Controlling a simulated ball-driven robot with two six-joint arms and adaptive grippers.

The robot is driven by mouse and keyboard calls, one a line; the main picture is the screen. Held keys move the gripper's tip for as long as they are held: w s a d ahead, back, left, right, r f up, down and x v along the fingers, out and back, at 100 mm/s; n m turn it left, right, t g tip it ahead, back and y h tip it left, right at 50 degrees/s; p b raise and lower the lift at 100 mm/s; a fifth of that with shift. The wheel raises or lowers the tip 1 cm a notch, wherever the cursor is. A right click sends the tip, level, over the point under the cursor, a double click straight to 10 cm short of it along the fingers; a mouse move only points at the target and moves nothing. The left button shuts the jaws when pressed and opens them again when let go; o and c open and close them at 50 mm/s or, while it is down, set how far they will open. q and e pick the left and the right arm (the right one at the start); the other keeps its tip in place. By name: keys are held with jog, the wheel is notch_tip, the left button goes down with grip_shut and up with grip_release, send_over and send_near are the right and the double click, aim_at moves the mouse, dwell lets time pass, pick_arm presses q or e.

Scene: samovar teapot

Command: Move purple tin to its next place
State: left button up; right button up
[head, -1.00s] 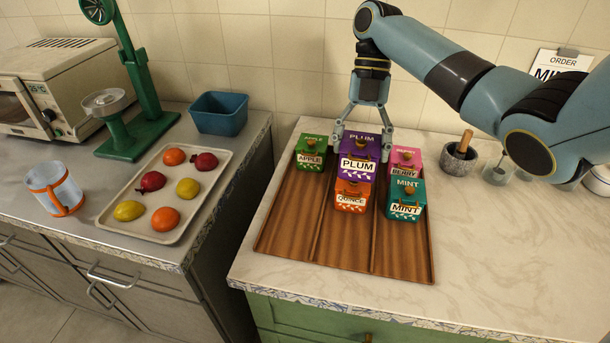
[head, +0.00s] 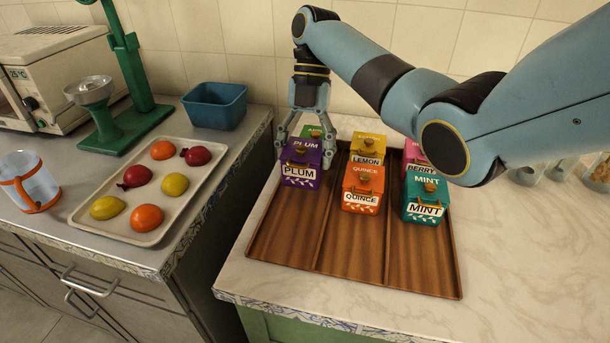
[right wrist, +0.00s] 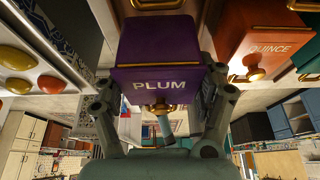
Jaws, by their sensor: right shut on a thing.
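The purple PLUM tin (head: 299,172) is in my right gripper (head: 304,152), whose fingers close on its two sides. It is at the left lane of the wooden rack (head: 287,240), in front of the green tin (head: 315,131), which it mostly hides. I cannot tell whether its base touches the rack. The right wrist view shows the tin (right wrist: 160,65) between the fingers. The orange QUINCE tin (head: 362,190) stands in the middle lane, with the yellow LEMON tin (head: 368,146) behind it. My left gripper is not in view.
The teal MINT tin (head: 425,200) stands in the right lane, before the pink BERRY tin (head: 414,153). The front of all lanes is bare. A fruit tray (head: 82,222) and a blue bin (head: 215,106) stand on the left counter.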

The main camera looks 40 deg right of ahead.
notch_tip(320, 180, down, 4)
jog(key=shift+r+b, duration=0.2)
jog(key=shift+b, duration=0.35)
jog(key=shift+f, duration=0.15)
jog(key=o, duration=1.5)
jog(key=shift+c, duration=0.2)
